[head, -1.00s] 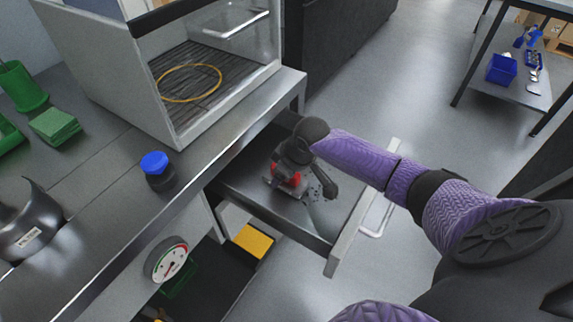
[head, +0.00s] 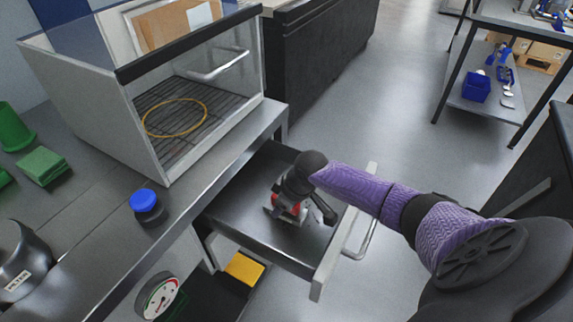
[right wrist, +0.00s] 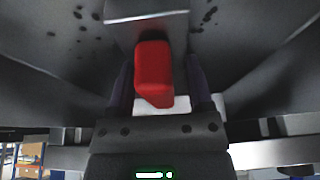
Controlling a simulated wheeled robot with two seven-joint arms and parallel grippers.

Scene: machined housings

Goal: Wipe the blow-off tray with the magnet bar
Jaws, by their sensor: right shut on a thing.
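The blow-off tray (head: 238,208) appears as a grey, open pull-out tray under the bench edge in the head view. My right gripper (head: 292,202) reaches down into it. It is shut on the red grip of the magnet bar (head: 298,207), whose lower part is largely hidden by the gripper in the head view. In the right wrist view the red grip (right wrist: 153,75) sits between the fingers of my right gripper (right wrist: 160,88), with a grey metal plate beyond it. Dark specks (right wrist: 208,15) lie on the tray surface on both sides of the bar. My left gripper is out of view.
A clear-sided cabinet (head: 165,120) with a yellow ring on its grille stands on the bench. A dial gauge (head: 160,297) and a yellow box (head: 244,269) are lower down. The floor beyond the tray is clear.

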